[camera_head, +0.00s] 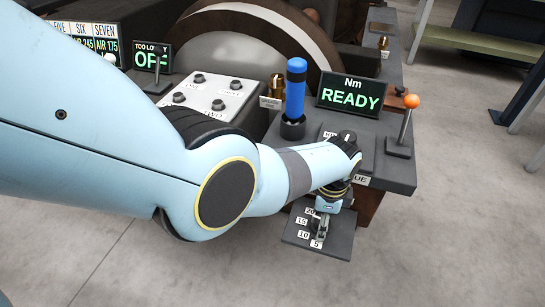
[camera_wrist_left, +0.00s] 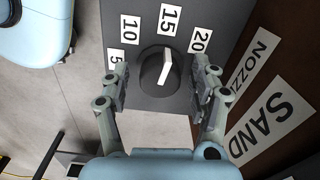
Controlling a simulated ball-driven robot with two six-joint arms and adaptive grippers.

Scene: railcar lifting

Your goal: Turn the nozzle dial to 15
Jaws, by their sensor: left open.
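The nozzle dial (camera_wrist_left: 154,70) shows in the left wrist view as a dark round knob with a white bar across it. The bar is slightly tilted, its upper end toward the 15 label (camera_wrist_left: 169,19). Labels 10 (camera_wrist_left: 131,28), 20 (camera_wrist_left: 201,40) and a partly hidden 5 (camera_wrist_left: 117,58) surround it. My left gripper (camera_wrist_left: 164,86) is open, one finger on each side of the knob; contact is not clear. In the head view my left gripper (camera_head: 322,222) is over the dial plate (camera_head: 339,243) and hides the knob. My right gripper is not in view.
A console (camera_head: 398,167) stands above the plate with a blue handle (camera_head: 295,88), a READY display (camera_head: 351,94) and an orange-knobbed lever (camera_head: 405,123). A SAND sign (camera_wrist_left: 275,116) is beside the plate. Clear floor (camera_head: 450,220) lies to the right.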

